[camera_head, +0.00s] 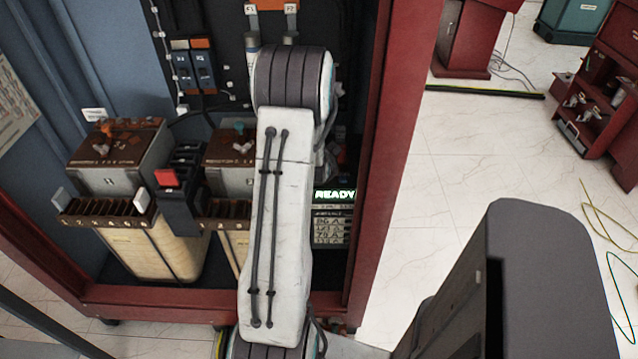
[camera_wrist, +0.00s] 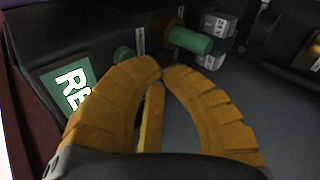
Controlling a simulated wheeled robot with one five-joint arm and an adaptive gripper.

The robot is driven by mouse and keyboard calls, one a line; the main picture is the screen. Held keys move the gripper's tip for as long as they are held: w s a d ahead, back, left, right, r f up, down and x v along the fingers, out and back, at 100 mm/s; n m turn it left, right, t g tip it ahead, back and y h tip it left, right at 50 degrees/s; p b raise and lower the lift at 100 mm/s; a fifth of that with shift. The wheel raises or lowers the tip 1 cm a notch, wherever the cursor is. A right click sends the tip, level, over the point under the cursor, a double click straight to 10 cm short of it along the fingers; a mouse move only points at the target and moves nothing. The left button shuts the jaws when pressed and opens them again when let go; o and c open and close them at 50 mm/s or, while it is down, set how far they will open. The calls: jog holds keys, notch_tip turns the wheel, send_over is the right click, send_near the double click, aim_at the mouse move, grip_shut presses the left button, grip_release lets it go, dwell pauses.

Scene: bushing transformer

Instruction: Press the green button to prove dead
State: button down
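In the wrist view, a small round green part (camera_wrist: 123,53), which looks like the green button, sits on the dark device just beyond my left fingertip. A longer green cylinder (camera_wrist: 190,40) sticks out to its right. My gripper (camera_wrist: 161,72) has two ribbed orange fingers with their tips together and nothing visible between them. The tips appear close to the green parts, but I cannot tell whether they touch. The green screen (camera_wrist: 70,88) shows the letters "RE" at left. In the head view the screen (camera_head: 334,194) reads "READY"; my arm hides the gripper and button there.
The device stands inside a red-framed cabinet (camera_head: 388,130). Two brown-topped transformers (camera_head: 118,160) and a black block with a red part (camera_head: 168,178) are left of my arm. Grey labelled blocks (camera_wrist: 216,25) lie near the green cylinder.

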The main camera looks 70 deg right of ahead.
jog(key=shift+f+b, duration=1)
jog(key=shift+b, duration=0.35)
dwell(2.4)
jog(key=shift+r, duration=0.1)
dwell(0.3)
jog(key=shift+r+p, duration=0.4)
jog(key=shift+r, duration=0.4)
jog(key=shift+r, duration=0.1)
jog(key=shift+r+p, duration=1.4)
jog(key=shift+r, duration=1.05)
